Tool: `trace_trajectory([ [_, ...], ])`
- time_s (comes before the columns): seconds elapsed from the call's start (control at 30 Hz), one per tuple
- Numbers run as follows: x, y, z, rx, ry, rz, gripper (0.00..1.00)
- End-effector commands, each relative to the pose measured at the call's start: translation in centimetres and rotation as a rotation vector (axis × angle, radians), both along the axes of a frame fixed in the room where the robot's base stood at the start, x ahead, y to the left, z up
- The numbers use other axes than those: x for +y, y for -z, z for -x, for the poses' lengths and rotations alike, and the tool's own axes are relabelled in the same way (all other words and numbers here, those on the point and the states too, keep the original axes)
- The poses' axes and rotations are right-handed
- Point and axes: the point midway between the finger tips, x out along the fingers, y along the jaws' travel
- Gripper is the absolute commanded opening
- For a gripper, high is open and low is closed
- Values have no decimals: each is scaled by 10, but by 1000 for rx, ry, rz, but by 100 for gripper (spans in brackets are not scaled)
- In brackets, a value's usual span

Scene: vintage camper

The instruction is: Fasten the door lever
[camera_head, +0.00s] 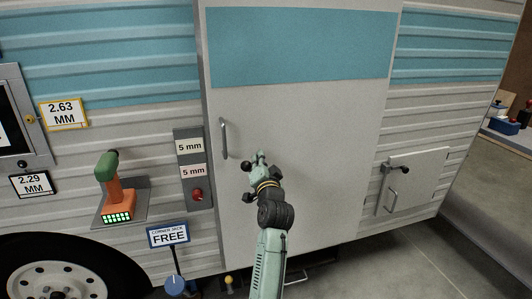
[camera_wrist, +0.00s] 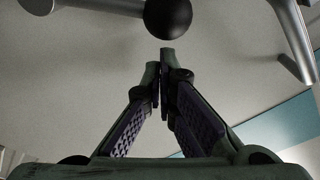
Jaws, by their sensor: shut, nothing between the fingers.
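The large door (camera_head: 310,150) of the camper sits shut in its frame. Its lever has a black ball knob (camera_head: 246,166), which shows just left of my gripper. In the wrist view the black ball (camera_wrist: 168,18) is just beyond the fingertips, and the silver lever shaft (camera_wrist: 110,4) runs from it to the left. My gripper (camera_head: 260,156) is shut and empty in front of the door; its closed fingertips (camera_wrist: 162,55) are close to the ball, and I cannot tell whether they touch. The rest of the lever is hard to see in the head view.
A grey vertical door handle (camera_head: 223,138) stands left of my gripper; a silver bar (camera_wrist: 295,42) shows in the wrist view. A small hatch (camera_head: 414,182) with its own black-knobbed lever (camera_head: 398,168) is at right. A panel with a red button (camera_head: 197,195) is at left.

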Motion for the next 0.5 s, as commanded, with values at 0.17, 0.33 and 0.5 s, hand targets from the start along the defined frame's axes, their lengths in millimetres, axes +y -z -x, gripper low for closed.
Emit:
trace_trajectory([
  [0.17, 5, 5, 3, 0, 0, 0, 0],
  [0.33, 5, 5, 3, 0, 0, 0, 0],
  [0.5, 5, 5, 3, -1, 0, 2, 0],
])
